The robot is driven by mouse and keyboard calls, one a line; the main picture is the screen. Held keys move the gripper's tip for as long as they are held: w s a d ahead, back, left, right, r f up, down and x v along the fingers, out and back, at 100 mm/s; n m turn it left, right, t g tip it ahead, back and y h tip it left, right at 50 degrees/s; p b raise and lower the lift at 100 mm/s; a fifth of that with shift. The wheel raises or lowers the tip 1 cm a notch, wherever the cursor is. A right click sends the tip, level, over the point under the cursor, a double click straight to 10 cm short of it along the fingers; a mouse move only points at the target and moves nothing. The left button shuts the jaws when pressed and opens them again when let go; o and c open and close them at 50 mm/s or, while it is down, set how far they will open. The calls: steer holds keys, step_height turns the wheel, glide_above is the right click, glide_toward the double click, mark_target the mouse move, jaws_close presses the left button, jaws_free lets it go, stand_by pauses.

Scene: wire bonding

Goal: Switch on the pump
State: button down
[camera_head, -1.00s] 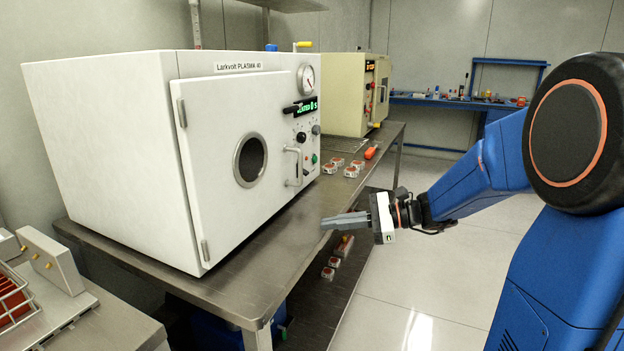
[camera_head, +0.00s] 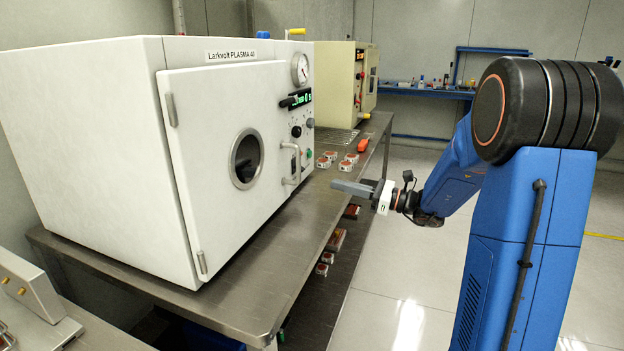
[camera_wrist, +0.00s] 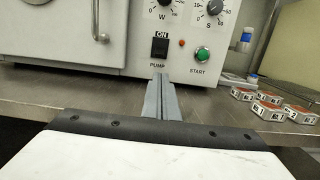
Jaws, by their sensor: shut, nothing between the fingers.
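The white plasma machine labelled Larkvolt PLASMA 40 (camera_head: 110,150) stands on the steel bench, its door shut. In the wrist view, the black PUMP switch (camera_wrist: 160,47) sits low on its front panel, with an "ON" mark above it. A small red lamp (camera_wrist: 181,43) and the green START button (camera_wrist: 202,54) are to the right of the switch. My gripper (camera_head: 352,187) is shut and empty, in front of the machine's right side. In the wrist view, the fingertips (camera_wrist: 160,80) point at the panel just below the switch, apart from it as far as I can tell.
The door handle (camera_head: 291,163) sticks out left of the controls. Several small red-and-white boxes (camera_head: 325,160) lie on the bench (camera_head: 235,300) to the right of the machine. A cream machine (camera_head: 335,85) stands behind. The floor beside the bench is clear.

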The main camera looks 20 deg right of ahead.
steer(key=shift+x, duration=5.05)
